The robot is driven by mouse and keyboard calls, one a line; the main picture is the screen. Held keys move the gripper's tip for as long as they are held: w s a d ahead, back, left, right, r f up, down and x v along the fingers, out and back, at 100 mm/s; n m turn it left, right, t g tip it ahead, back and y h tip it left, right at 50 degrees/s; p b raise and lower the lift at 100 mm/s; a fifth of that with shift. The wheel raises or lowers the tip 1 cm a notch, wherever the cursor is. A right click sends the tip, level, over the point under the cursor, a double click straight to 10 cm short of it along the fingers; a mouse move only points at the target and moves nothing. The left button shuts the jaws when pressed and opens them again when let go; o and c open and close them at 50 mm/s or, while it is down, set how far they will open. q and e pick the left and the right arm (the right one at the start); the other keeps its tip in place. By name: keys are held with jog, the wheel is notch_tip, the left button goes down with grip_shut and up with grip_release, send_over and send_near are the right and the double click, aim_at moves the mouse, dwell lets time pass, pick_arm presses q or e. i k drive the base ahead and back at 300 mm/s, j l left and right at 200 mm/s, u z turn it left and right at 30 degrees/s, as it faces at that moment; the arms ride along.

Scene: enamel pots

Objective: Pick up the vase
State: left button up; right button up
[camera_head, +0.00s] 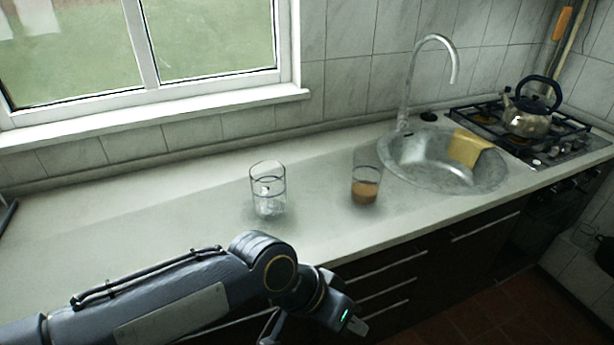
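Nothing in view is plainly a vase. Two clear glass vessels stand upright on the worktop: a taller one (268,190) near the middle with something clear or whitish in it, and a smaller glass (366,187) to its right with brown contents. I cannot tell whether either is the vase. My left arm comes in from the lower left, and my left gripper (345,318) is in front of the counter's front edge, below and right of the taller vessel and apart from both. Its fingers are not clearly visible. My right gripper is not in view.
A round sink (440,175) with a yellow cloth or sponge (468,147) and a curved tap (408,85) is at right. A kettle (527,115) stands on the gas hob. Window and tiled wall are behind.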

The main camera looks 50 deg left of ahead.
aim_at(366, 178)
jog(key=u, duration=1.25)
jog(key=i+l, duration=0.1)
jog(key=l, duration=0.3)
jog(key=i+l, duration=0.1)
jog(key=l, duration=0.35)
jog(key=i+l, duration=0.1)
jog(key=l, duration=0.3)
jog(key=l+u, duration=0.1)
jog(key=l, duration=0.35)
jog(key=i, duration=0.05)
